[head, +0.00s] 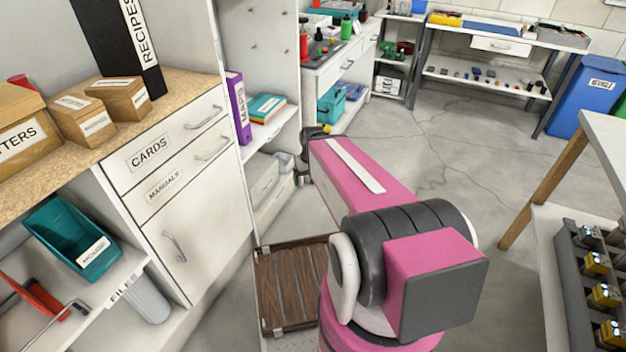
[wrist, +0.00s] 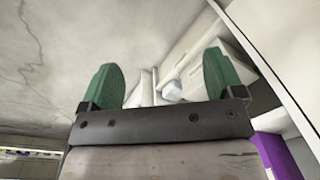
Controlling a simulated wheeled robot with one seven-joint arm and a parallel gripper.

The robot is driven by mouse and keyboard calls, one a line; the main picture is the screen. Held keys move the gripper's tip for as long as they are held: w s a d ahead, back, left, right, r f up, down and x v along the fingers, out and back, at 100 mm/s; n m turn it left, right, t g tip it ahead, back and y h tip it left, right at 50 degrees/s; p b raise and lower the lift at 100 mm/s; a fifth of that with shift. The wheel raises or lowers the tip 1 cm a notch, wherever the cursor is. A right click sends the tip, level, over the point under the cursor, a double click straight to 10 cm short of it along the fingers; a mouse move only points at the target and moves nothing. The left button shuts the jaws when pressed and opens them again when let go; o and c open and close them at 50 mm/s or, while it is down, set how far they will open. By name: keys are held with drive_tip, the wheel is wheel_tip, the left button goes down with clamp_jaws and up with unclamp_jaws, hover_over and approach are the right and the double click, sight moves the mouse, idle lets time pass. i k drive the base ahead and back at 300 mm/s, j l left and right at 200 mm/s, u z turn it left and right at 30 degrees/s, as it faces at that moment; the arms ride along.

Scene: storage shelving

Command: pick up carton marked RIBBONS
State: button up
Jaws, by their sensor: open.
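Two small brown cartons stand on the worktop at the left in the head view, a left one (head: 80,120) and a right one (head: 122,96). Both have white labels too small to read, so I cannot tell whether either is marked RIBBONS. A larger carton (head: 22,130) at the left edge has a label ending in "TTERS". My gripper (wrist: 160,78) shows in the wrist view with two green fingers spread wide apart and nothing held between them. It is away from the cartons, beyond the drawer unit. My pink arm largely hides it in the head view.
A tall black RECIPES binder (head: 118,45) stands behind the cartons. Below the worktop (head: 185,88) are CARDS and MANUALS drawers. A purple binder (head: 238,105) stands on a shelf; its purple also shows in the wrist view (wrist: 272,155). Open floor (head: 430,130) lies beyond my arm.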

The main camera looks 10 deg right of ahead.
sight(125, 99)
drive_tip(key=u, duration=1.5)
drive_tip(key=j+z, duration=0.1)
